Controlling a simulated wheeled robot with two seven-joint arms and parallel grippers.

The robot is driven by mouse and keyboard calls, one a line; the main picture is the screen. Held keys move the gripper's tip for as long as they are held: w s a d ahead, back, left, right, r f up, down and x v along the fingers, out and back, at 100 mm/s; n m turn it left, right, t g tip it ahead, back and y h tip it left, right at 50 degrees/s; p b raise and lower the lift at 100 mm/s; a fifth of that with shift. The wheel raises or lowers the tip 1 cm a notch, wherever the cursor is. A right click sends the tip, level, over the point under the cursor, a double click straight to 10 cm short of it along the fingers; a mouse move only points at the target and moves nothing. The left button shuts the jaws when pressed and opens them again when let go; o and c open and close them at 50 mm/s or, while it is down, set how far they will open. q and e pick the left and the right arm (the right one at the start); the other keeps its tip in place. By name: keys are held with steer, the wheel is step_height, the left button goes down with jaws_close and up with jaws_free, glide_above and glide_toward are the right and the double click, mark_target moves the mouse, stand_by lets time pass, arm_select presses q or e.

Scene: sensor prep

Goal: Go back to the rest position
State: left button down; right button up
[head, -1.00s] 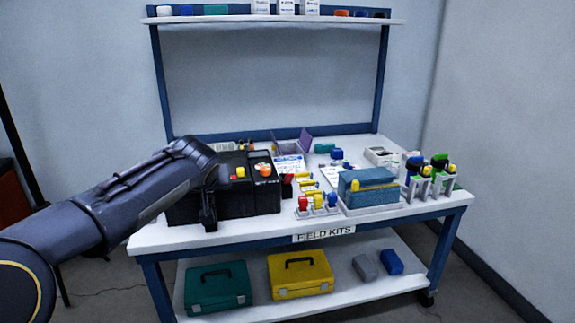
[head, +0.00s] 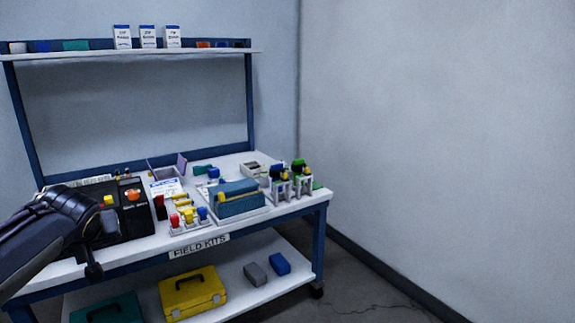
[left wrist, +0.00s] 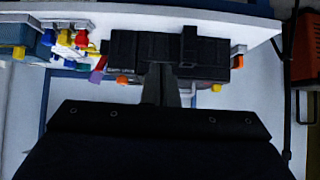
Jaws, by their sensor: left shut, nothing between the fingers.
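My left arm comes in from the left in the head view, over the left end of the workbench (head: 262,217). My left gripper (head: 94,270) points down near the bench's front edge, in front of the black case (head: 136,217). In the left wrist view, the gripper fingers (left wrist: 163,88) are together and hold nothing, with the black case (left wrist: 126,46) beyond them. Whether they touch the case or bench cannot be told. My right gripper is not in view.
A teal box (head: 238,197), a rack with red, yellow and blue caps (head: 188,220) and stands with bottles (head: 290,184) are on the bench. A yellow toolbox (head: 192,291) sits on the lower shelf. The floor (head: 375,290) to the right is open.

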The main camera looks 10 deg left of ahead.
arm_select(q)
steer(key=s+d+f+m+g+h+p, duration=0.1)
steer(key=s+d+f+m+h+p, duration=0.3)
steer(key=s+d, duration=0.9)
steer(key=s+d+f+m+g+h+b, duration=0.1)
steer(key=s+d+f+m+h, duration=0.1)
steer(key=s+d+f+h, duration=0.65)
steer(key=s+d+r+y+p, duration=0.1)
steer(key=d+r+p, duration=0.1)
steer(key=r+p, duration=1.6)
steer(key=s+d+r+y+p, duration=0.1)
steer(key=s+d+r+p, duration=0.1)
steer(key=r+p, duration=1.6)
steer(key=shift+s+d+r+y+p, duration=0.15)
steer(key=shift+d+r+y+p, duration=0.1)
steer(key=shift+r+y+p, duration=0.1)
steer(key=shift+f, duration=0.1)
